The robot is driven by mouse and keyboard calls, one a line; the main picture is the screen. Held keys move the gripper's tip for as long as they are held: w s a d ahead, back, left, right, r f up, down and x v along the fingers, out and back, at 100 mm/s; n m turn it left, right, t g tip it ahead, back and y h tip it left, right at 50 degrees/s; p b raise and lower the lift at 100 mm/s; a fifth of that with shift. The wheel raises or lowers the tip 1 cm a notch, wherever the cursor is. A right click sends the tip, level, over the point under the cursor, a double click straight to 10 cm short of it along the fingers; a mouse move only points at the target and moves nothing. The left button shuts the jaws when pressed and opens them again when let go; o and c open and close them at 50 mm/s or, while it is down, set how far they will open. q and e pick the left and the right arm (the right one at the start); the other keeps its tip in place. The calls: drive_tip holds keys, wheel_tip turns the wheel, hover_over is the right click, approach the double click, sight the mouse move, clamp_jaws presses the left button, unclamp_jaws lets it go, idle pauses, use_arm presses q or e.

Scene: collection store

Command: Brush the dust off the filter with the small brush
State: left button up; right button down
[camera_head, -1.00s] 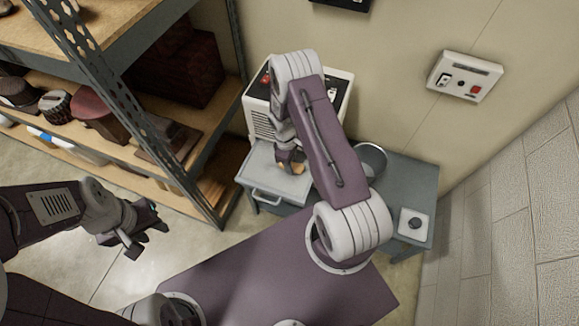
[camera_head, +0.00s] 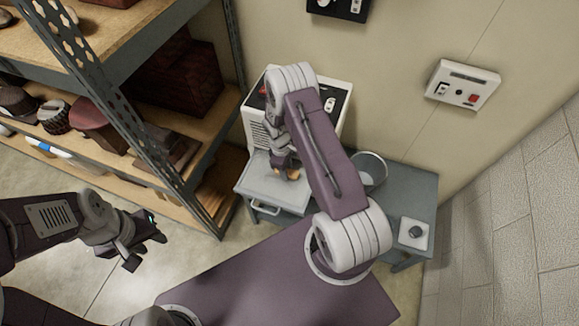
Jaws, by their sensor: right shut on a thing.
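My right gripper (camera_head: 287,168) is low over a grey tray-like top with a front handle (camera_head: 265,208), in front of a white machine with a slatted side (camera_head: 256,124). It is shut on a small tan thing (camera_head: 293,174), perhaps the small brush; its fingers and my arm hide most of it. I cannot tell whether it touches the surface below. The filter cannot be made out for certain, and no dust can be seen at this size. My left gripper (camera_head: 146,248) is open and empty, over the floor at the left.
A grey table (camera_head: 400,187) carries a round metal container (camera_head: 371,170) and a white plate with a dark knob (camera_head: 414,234). A metal shelf (camera_head: 150,150) with several objects stands left of it. A switch panel (camera_head: 462,85) is on the wall. Floor at the left is clear.

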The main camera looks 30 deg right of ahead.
drive_tip(key=shift+s+a, duration=0.35)
drive_tip(key=shift+a, duration=0.05)
drive_tip(key=shift+s+a+r, duration=0.1)
drive_tip(key=shift+s+a, duration=0.2)
drive_tip(key=shift+s, duration=0.2)
drive_tip(key=shift+s+a, duration=0.95)
drive_tip(key=shift+a, duration=0.2)
drive_tip(key=shift+s+a, duration=0.3)
drive_tip(key=shift+w+a+p, duration=0.3)
drive_tip(key=shift+w+a, duration=0.15)
drive_tip(key=shift+w, duration=0.25)
drive_tip(key=shift+w+d+f+b, duration=0.1)
drive_tip(key=shift+w+d+b, duration=0.1)
drive_tip(key=shift+w+d, duration=0.45)
drive_tip(key=shift+w+d+f+b, duration=0.15)
drive_tip(key=shift+w+d, duration=0.25)
drive_tip(key=shift+d, duration=0.3)
drive_tip(key=shift+w+d+b, duration=0.4)
drive_tip(key=shift+w+d, duration=0.5)
drive_tip(key=shift+d, duration=0.1)
drive_tip(key=shift+w+d+r, duration=0.1)
drive_tip(key=shift+w+d, duration=0.25)
drive_tip(key=shift+d, duration=0.05)
drive_tip(key=shift+r, duration=0.15)
